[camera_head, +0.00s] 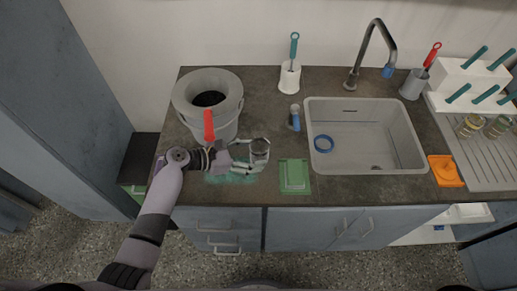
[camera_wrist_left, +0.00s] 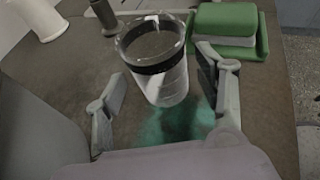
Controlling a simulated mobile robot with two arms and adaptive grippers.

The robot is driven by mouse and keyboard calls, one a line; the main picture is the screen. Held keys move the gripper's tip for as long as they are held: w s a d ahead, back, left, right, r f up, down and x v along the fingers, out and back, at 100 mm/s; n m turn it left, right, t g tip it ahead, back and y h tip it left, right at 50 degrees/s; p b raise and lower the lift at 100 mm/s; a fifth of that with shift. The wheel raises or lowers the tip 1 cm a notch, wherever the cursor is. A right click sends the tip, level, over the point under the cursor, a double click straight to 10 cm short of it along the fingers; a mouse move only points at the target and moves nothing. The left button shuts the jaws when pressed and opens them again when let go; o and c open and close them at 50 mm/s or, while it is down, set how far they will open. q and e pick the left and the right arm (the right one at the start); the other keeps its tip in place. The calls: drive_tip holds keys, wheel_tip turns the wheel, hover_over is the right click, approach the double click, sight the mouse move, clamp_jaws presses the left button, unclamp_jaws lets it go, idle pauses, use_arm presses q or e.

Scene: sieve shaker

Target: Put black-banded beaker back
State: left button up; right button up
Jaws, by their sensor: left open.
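The black-banded beaker (camera_head: 260,151) is clear glass with a dark band near its rim. It stands on the dark counter, left of the green sponge tray. In the left wrist view the beaker (camera_wrist_left: 156,62) is upright between and ahead of the fingertips, with the band around its upper part. My left gripper (camera_head: 252,156) is open around or just before the beaker; in the left wrist view its fingers (camera_wrist_left: 160,88) are spread, with a gap on the left side. Whether the right finger touches the glass I cannot tell. My right gripper is not in view.
A green tray (camera_head: 294,188) and a small grey-blue bottle (camera_head: 294,118) are near the beaker. A teal stain (camera_head: 232,178) marks the counter. The sink (camera_head: 413,158) lies to the right.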

use_arm(q)
drive_tip(key=s+a, duration=0.1)
drive_tip(key=a, duration=0.1)
drive_tip(key=s+a+p, duration=0.1)
drive_tip(key=a, duration=0.2)
drive_tip(key=s+a+p, duration=0.1)
drive_tip(key=a, duration=0.2)
drive_tip(key=shift+s+a, duration=0.25)
drive_tip(key=shift+s, duration=0.05)
drive_tip(key=shift+s+a, duration=0.3)
drive_tip(key=shift+a, duration=0.35)
drive_tip(key=shift+f, duration=0.1)
